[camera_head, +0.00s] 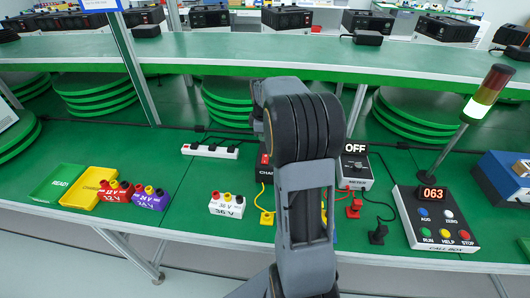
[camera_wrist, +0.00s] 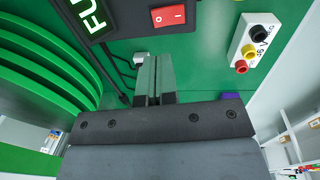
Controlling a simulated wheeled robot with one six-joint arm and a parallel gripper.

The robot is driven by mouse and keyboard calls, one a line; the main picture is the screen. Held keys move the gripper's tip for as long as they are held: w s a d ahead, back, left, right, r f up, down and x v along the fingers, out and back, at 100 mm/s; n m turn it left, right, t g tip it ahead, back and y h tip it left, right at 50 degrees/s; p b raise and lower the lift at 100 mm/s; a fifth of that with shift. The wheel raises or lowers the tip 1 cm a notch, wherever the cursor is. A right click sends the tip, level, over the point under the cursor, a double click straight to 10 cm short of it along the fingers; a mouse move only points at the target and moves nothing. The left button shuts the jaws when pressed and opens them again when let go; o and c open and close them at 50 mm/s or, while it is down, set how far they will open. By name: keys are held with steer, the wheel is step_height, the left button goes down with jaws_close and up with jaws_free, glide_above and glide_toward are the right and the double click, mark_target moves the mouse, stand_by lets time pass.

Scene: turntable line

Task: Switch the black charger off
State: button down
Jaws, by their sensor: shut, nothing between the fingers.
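The black charger (camera_head: 265,172) is mostly hidden behind my arm in the head view; part of its lettering, "CHA", shows. In the wrist view the charger (camera_wrist: 130,22) is at the top, cut off by the picture edge. Its display (camera_wrist: 91,16) is lit green and starts with "FU". A red rocker switch (camera_wrist: 168,15) sits beside the display; which side is pressed I cannot tell. My gripper (camera_wrist: 155,60) is shut and empty, its fingertips just below the switch in the wrist picture. Contact is not visible. The fingers are hidden in the head view.
A white 36 V battery (camera_head: 226,206) stands left of my arm. The meter (camera_head: 354,172) reading OFF and the call box (camera_head: 438,232) reading 063 are to the right. A power strip (camera_head: 210,151) lies behind. Yellow (camera_head: 82,197) and green (camera_head: 57,182) trays are far left. Leads lie around the charger.

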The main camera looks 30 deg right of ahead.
mark_target(265, 156)
steer(key=f, duration=0.9)
steer(key=shift+w+d, duration=0.4)
